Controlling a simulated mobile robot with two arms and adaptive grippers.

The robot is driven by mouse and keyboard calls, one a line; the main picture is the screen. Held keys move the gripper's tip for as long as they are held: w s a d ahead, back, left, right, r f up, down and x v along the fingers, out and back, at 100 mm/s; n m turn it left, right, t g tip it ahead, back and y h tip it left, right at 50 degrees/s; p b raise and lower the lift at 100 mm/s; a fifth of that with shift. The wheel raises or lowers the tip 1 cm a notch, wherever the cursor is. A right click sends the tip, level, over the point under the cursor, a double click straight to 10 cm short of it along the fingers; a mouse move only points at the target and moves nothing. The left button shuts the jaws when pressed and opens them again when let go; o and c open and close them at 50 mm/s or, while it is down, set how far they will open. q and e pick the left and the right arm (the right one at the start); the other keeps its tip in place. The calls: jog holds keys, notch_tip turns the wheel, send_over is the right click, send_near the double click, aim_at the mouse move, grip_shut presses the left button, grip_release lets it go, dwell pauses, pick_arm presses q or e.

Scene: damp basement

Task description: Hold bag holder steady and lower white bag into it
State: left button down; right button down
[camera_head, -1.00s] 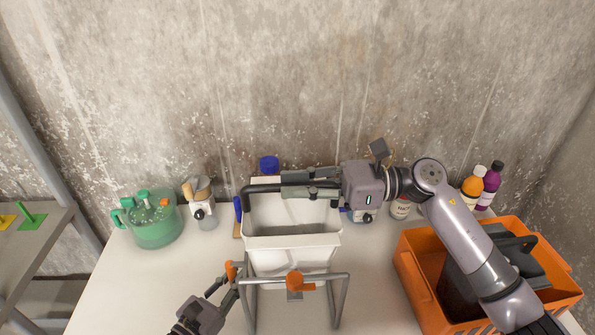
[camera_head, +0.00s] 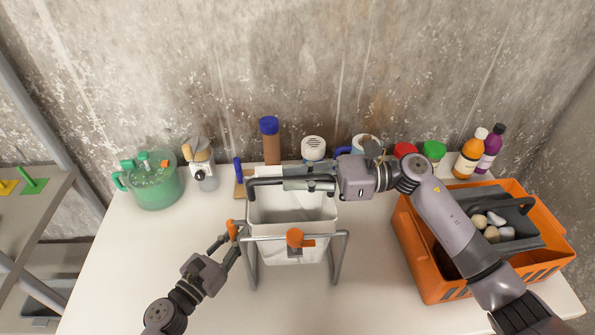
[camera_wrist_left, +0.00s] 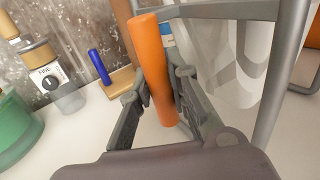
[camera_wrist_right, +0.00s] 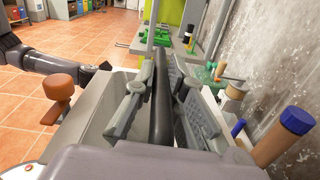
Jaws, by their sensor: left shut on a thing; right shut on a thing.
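The bag holder is a grey tube frame (camera_head: 336,268) standing on the table, with orange knobs. My left gripper (camera_head: 233,243) is shut on its orange side handle (camera_wrist_left: 150,60). The white bag (camera_head: 290,212) hangs upright from a black bar (camera_head: 262,183). Its lower part shows behind the holder's front rail, between the legs. Its rim sits slightly above that rail. My right gripper (camera_head: 308,185) is shut on the black bar, which also shows between its fingers in the right wrist view (camera_wrist_right: 161,100). Whether the bag's bottom touches the table is unclear.
An orange crate (camera_head: 425,268) with a grey tray stands at right, under my right arm. A green jug (camera_head: 152,185), a grinder (camera_head: 200,165), a brown bottle with a blue cap (camera_head: 270,145) and several other containers line the wall. The table front is clear.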

jog(key=c, duration=1.6)
grip_release()
jog(key=shift+o, duration=0.2)
jog(key=shift+f, duration=0.1)
jog(key=d, duration=1.2)
pick_arm(q)
jog(key=c, duration=1.4)
grip_release()
jog(key=shift+c, duration=0.2)
